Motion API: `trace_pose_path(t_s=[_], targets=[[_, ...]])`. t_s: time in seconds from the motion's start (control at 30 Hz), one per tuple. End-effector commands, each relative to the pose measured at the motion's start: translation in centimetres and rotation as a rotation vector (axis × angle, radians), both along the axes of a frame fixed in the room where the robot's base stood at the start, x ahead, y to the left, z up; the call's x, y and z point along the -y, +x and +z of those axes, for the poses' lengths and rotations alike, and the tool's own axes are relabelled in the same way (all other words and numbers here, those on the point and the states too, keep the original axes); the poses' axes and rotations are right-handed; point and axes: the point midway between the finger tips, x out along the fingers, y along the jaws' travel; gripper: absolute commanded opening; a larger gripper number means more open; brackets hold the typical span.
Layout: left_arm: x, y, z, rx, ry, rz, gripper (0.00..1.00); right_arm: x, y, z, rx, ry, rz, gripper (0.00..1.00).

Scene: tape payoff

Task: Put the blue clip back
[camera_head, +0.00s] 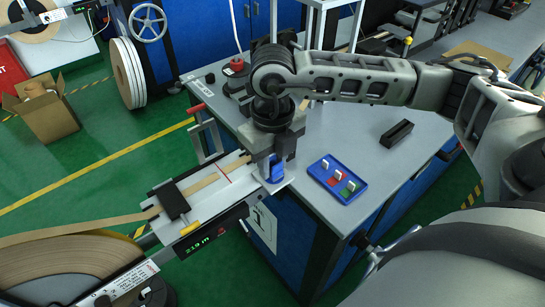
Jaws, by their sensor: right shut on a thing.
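My right gripper (275,158) points down and is shut on the blue clip (275,173). It holds the clip at the right end of the tape payoff's grey plate (243,176); I cannot tell whether the clip touches the plate. The gripper partly hides the clip. A blue tray (359,199) lies on the grey bench to the right of the gripper. In the tray are a red clip (337,182) and a green clip (349,188), with small white upright pieces by them. My left gripper is not in view.
A tan tape (205,182) runs along the plate under a black block (172,200). A black open holder (396,133) stands on the bench right of the tray. A red-and-black device (235,68) is at the back left. The bench (355,130) between tray and holder is clear.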

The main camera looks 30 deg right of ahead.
Motion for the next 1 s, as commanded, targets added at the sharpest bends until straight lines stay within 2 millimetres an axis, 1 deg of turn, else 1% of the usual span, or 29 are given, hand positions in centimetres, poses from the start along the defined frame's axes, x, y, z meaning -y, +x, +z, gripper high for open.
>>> trace_pose_path(t_s=[0.23, 0.37, 0.4, 0.47, 0.5, 0.77, 0.87, 0.93, 1.0], targets=[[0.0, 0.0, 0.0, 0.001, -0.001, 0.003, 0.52, 0.0, 0.0, -0.2, 0.001, 0.000, 0.000, 0.05], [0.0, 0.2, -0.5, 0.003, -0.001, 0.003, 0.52, 0.0, 0.0, -0.6, 0.001, 0.001, 0.000, 0.05], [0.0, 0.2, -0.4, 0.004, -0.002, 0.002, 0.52, 0.0, 0.0, -0.6, 0.001, 0.001, 0.000, 0.29], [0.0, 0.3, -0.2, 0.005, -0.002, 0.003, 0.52, -0.1, 0.0, -0.5, 0.001, 0.001, 0.000, 0.46], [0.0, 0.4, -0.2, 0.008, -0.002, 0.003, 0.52, 0.0, 0.0, -0.5, 0.001, 0.001, 0.000, 0.48], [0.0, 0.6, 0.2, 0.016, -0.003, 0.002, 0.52, 0.0, 0.0, -0.3, 0.001, 0.001, 0.000, 0.48], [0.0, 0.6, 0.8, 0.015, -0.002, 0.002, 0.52, 0.0, 0.0, 0.3, 0.001, 0.000, 0.000, 0.48], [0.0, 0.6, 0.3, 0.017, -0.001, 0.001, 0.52, -0.1, 0.1, 0.9, 0.004, 0.002, 0.000, 0.48], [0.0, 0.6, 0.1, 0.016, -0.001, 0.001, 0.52, -0.1, 0.1, 2.2, 0.006, 0.002, 0.001, 0.48]])
